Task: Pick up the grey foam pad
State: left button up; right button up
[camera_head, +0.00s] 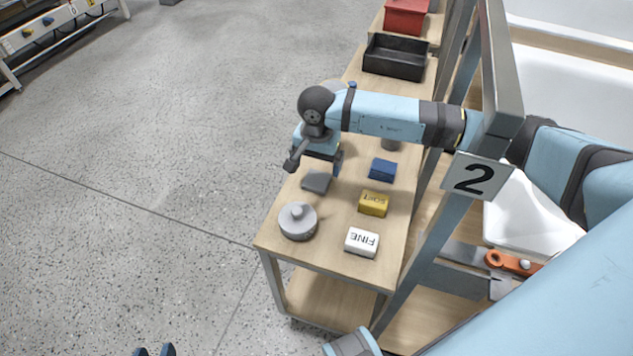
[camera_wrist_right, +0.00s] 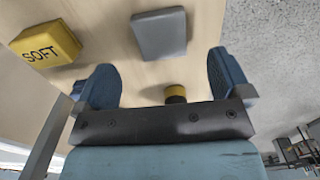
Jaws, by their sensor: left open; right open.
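The grey foam pad (camera_head: 317,182) lies flat on the wooden bench top (camera_head: 332,255), near its left edge. In the right wrist view the pad (camera_wrist_right: 160,34) is a grey rounded rectangle beyond my fingertips, right of a yellow SOFT block (camera_wrist_right: 46,43). My right gripper (camera_head: 316,165) is open just above and behind the pad, apart from it as the wrist view shows bare wood between the fingers (camera_wrist_right: 165,78). My left gripper (camera_head: 153,350) is open at the bottom edge, over the floor, far from the bench; only its fingertips show.
Near the pad stand a grey round lidded item (camera_head: 298,221), a yellow block (camera_head: 373,204), a white FINE block (camera_head: 362,242) and a blue block (camera_head: 383,170). A black tray (camera_head: 394,57) and red box (camera_head: 407,18) are further back. A grey upright with a "2" plate (camera_head: 474,178) stands right.

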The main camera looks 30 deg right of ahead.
aim_at(317, 179)
jog(key=shift+w+d+f+b, duration=0.1)
jog(key=shift+f+b, duration=0.15)
jog(key=shift+f, duration=1.25)
jog(key=shift+w+f+b, duration=0.1)
jog(key=shift+f+b, duration=0.1)
jog(key=shift+f, duration=1.3)
jog(key=c, duration=1)
